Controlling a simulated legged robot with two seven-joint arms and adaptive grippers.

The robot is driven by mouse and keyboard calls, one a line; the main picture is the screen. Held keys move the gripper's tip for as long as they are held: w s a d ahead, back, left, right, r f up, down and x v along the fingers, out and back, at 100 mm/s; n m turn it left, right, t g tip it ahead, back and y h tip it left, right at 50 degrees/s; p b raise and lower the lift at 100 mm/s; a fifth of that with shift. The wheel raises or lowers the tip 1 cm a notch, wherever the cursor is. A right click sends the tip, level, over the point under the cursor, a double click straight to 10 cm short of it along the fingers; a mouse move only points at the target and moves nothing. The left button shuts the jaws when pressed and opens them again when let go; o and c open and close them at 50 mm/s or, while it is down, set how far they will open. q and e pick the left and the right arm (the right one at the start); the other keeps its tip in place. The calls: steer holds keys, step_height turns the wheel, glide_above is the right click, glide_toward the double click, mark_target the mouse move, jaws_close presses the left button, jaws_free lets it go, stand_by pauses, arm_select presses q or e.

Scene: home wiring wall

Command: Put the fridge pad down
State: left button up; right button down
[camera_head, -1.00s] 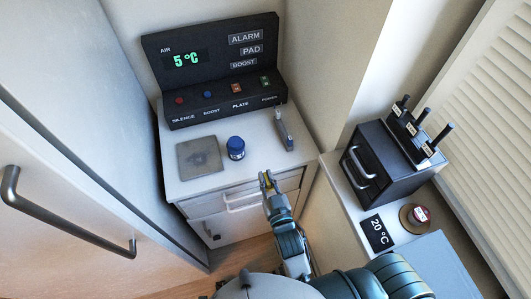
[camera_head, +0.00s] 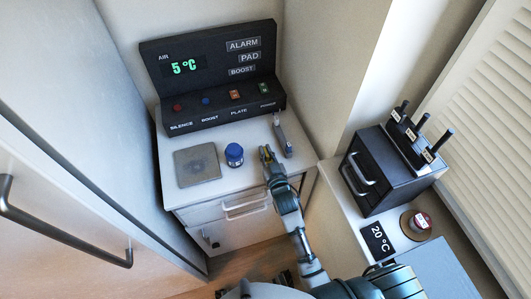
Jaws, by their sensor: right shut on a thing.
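My right gripper (camera_head: 267,155) is over the right front part of the white counter (camera_head: 215,140), right of the blue-capped jar (camera_head: 234,155). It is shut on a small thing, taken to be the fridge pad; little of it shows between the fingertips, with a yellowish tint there. I cannot tell whether it touches the counter. A grey square plate (camera_head: 197,165) with a dark smudge lies on the counter left of the jar. My left gripper is not in view.
A black panel (camera_head: 215,75) reading 5 °C stands at the counter's back. A grey upright holder (camera_head: 282,135) stands close to the right of my gripper. A black drawer box (camera_head: 390,170) sits on the right-hand cabinet. A fridge-like door with handle (camera_head: 60,228) is at left.

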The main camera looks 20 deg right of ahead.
steer(key=shift+f, duration=0.2)
steer(key=c, duration=1.2)
jaws_free()
steer(key=shift+d, duration=0.1)
steer(key=s, duration=1.2)
steer(key=shift+r, duration=0.35)
steer(key=shift+d, duration=0.1)
